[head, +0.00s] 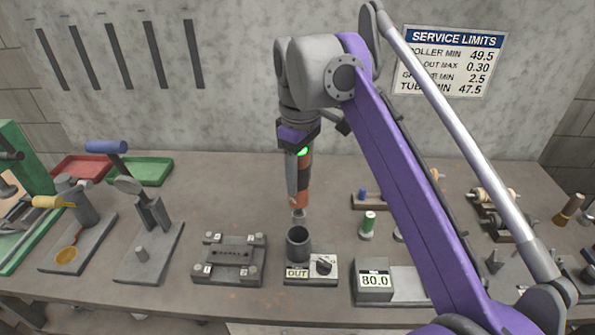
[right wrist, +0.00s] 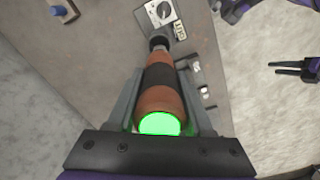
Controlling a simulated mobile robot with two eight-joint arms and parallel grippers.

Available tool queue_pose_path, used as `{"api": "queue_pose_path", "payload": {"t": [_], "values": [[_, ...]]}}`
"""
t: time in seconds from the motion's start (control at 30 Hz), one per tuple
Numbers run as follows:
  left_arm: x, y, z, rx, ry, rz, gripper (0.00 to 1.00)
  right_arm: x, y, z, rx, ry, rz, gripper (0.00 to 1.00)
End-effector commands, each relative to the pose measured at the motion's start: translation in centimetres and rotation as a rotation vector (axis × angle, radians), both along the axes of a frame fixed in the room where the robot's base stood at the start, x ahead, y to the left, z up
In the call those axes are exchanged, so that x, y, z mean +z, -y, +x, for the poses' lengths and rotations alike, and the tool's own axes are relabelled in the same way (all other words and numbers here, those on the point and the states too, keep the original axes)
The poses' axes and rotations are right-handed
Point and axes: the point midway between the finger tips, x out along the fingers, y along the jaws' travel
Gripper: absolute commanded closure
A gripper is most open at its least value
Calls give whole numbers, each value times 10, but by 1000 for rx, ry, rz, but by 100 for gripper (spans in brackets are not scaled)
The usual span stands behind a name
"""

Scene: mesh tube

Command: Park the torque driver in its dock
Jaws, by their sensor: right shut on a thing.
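The torque driver (head: 303,190), orange and black with a green lit end, hangs upright with its tip down. My right gripper (head: 298,180) is shut around its body. The lit end and the gripper's jaws fill the middle of the right wrist view, where the driver (right wrist: 160,95) points away from the camera. The dock appears to be the dark round cup (head: 298,244) on a grey block with an OUT label and a dial. The driver's tip shows just above the cup's mouth, apart from it. My left gripper (right wrist: 297,69) shows empty, fingers apart, over the floor in the right wrist view.
A fixture plate (head: 230,258) stands left of the dock, and a box reading 80.0 (head: 374,281) stands to its right. A green-banded spool (head: 368,224) stands behind right. Red (head: 82,167) and green (head: 149,171) trays lie back left.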

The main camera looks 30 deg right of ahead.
Motion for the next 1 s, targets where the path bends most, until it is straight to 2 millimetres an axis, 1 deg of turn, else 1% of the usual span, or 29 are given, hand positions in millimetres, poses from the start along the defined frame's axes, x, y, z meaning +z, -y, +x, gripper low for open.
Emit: {"api": "queue_pose_path", "payload": {"t": [0.03,0.43,0.63,1.0], "values": [[-7,0,-1,0,-2,0,50,-7,0,0,0,-1,0,100],[-43,0,-6,0,-14,0,50,-42,0,0,0,0,0,100],[-42,0,-5,0,-14,0,50,-49,0,0,0,1,0,100],[-42,0,-5,0,-14,0,50,-49,0,0,0,1,0,100]]}}
